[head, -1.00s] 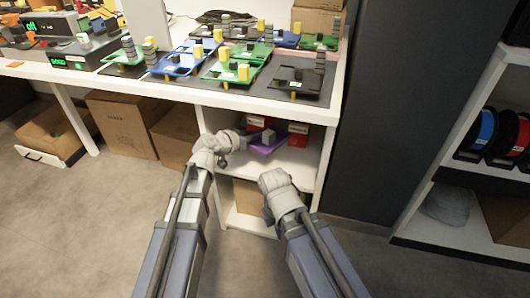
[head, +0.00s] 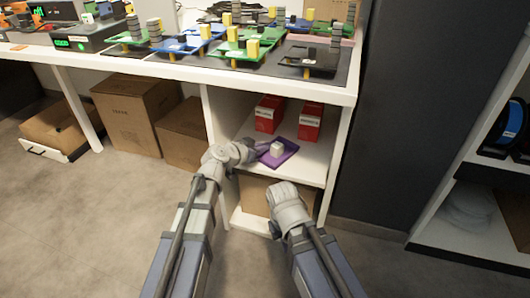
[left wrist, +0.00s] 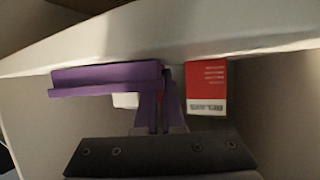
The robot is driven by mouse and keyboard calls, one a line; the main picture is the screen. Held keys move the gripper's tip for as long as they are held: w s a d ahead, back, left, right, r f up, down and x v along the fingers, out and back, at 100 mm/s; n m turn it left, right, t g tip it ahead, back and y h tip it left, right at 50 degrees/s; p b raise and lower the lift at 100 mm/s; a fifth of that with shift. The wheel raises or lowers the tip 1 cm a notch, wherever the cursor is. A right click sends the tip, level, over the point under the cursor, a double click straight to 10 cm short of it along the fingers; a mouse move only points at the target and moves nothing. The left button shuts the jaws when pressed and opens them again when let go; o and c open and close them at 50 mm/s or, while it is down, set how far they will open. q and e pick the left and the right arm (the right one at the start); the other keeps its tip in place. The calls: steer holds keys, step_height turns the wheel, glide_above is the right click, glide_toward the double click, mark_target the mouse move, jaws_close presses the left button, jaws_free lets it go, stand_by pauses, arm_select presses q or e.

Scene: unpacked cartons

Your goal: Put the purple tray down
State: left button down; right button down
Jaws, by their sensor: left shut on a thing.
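The purple tray (head: 290,147) is inside the shelf under the workbench, over the middle board, with a small white cube (head: 277,148) on it. My left gripper (head: 258,147) reaches in from the left and is shut on the tray's near-left side. In the left wrist view, which is upside down, the tray (left wrist: 105,78) shows close to the white shelf board (left wrist: 230,45). I cannot tell if it touches the board. My right arm ends in front of the shelf, lower down; its gripper (head: 275,230) is small and its fingers are hidden.
Two red boxes, one on the left (head: 269,114) and one on the right (head: 310,122), stand behind the tray on the same board. The worktop (head: 190,72) with circuit boards hangs above. A cardboard box (head: 255,194) sits on the lower level. Cartons stand on the left.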

arm_select(q)
steer(key=shift+f, duration=0.15)
steer(key=c, duration=1)
jaws_free()
steer(key=shift+c, duration=0.2)
